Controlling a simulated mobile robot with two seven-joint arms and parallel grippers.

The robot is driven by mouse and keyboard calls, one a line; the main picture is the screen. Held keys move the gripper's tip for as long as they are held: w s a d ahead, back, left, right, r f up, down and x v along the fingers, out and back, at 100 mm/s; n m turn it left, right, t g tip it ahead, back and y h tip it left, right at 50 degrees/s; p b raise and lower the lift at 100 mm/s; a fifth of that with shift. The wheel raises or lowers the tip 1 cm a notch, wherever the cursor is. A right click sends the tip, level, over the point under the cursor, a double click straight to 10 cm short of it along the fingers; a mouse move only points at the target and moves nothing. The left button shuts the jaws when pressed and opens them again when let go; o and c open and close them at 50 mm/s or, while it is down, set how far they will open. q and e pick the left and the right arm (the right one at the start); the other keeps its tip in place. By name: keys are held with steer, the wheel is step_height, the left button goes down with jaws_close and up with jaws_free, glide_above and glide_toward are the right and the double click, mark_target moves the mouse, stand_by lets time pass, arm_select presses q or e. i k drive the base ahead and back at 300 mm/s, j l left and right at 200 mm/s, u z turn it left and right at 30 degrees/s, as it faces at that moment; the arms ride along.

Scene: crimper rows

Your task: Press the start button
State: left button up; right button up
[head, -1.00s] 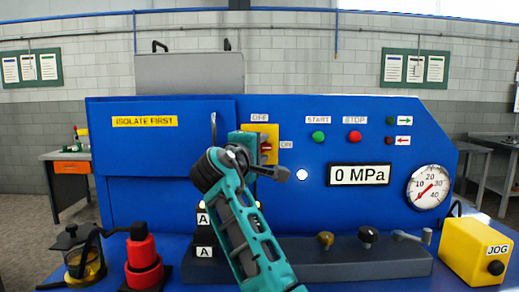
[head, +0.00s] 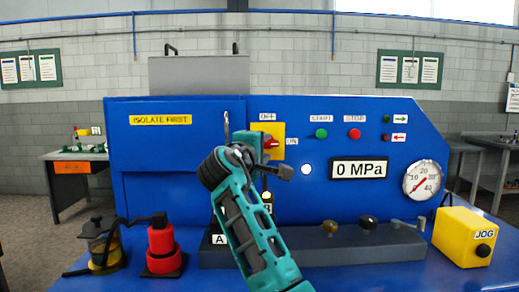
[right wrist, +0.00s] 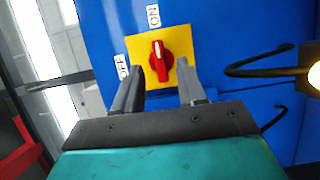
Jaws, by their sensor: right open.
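The green start button (head: 321,133) sits on the blue machine panel under a START label, left of the red stop button (head: 355,134). My right gripper (head: 285,171) is in front of the panel, left of and below the start button, apart from it. In the right wrist view my right gripper (right wrist: 160,92) is open and empty, its fingers either side of the red rotary switch (right wrist: 161,62) on its yellow plate. In the head view the red knob (head: 272,143) lies beside the ON label. My left gripper is not in view.
The pressure display (head: 360,170) reads 0 MPa, beside a round gauge (head: 422,180).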

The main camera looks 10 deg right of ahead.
mark_target(321, 134)
steer(key=k+j, duration=0.7)
steer(key=j, duration=0.15)
